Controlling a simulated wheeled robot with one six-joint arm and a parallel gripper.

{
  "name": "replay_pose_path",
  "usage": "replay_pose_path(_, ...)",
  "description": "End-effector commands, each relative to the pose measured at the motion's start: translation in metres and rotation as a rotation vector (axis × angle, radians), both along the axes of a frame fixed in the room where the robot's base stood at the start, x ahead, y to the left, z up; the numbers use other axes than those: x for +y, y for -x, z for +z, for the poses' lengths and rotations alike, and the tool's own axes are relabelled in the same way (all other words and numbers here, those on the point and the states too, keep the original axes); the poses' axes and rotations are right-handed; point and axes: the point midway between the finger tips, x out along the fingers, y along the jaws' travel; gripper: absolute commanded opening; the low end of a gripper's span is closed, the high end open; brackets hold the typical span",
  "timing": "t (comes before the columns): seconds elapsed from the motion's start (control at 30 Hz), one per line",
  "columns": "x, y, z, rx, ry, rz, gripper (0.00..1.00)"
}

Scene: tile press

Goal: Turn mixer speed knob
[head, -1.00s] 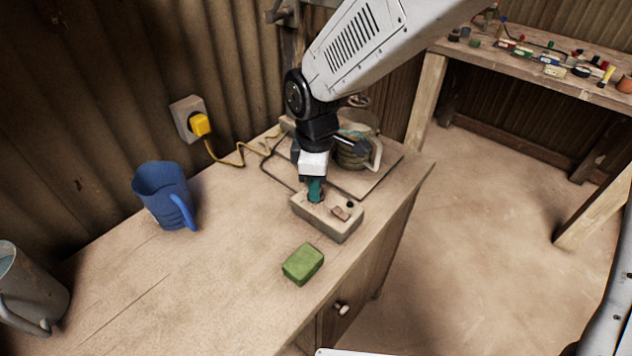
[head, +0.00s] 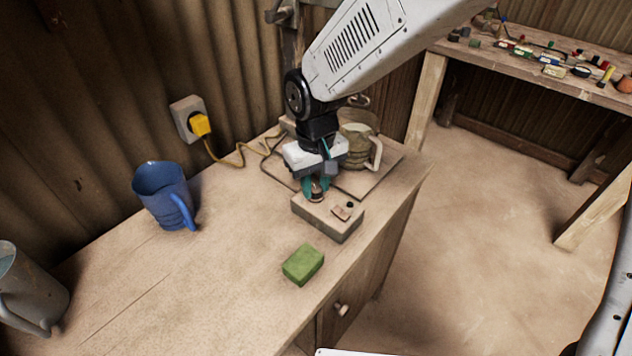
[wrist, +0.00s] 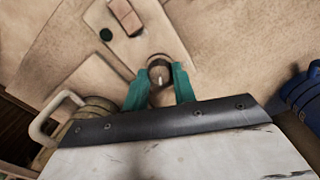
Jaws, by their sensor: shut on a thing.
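The mixer speed knob (wrist: 159,73) is a small round brown knob with a pale mark, on the top of a beige control box (head: 328,222). My gripper (wrist: 159,85) has its two teal fingers on either side of the knob and is shut on it. In the head view my gripper (head: 317,187) points down at the left end of the box, and the fingers partly hide the knob. The box also carries a brownish switch (wrist: 126,16) and a small dark button (wrist: 106,34). The mixer's container (head: 357,145) with a pale handle stands behind my gripper, partly hidden.
A green sponge-like block (head: 303,264) lies in front of the box. A blue jug (head: 163,194) and a grey jug (head: 30,295) stand to the left. A yellow plug (head: 200,125) sits in a wall socket, its cable running along the worktop. The worktop's middle is clear.

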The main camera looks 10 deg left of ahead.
Motion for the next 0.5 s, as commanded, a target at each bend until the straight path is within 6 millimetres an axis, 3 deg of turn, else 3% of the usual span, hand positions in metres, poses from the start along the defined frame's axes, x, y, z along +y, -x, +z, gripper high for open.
replay_pose_path(0.5,0.0005,-0.0005,0.0009,-0.001,-0.002,-0.417,0.04)
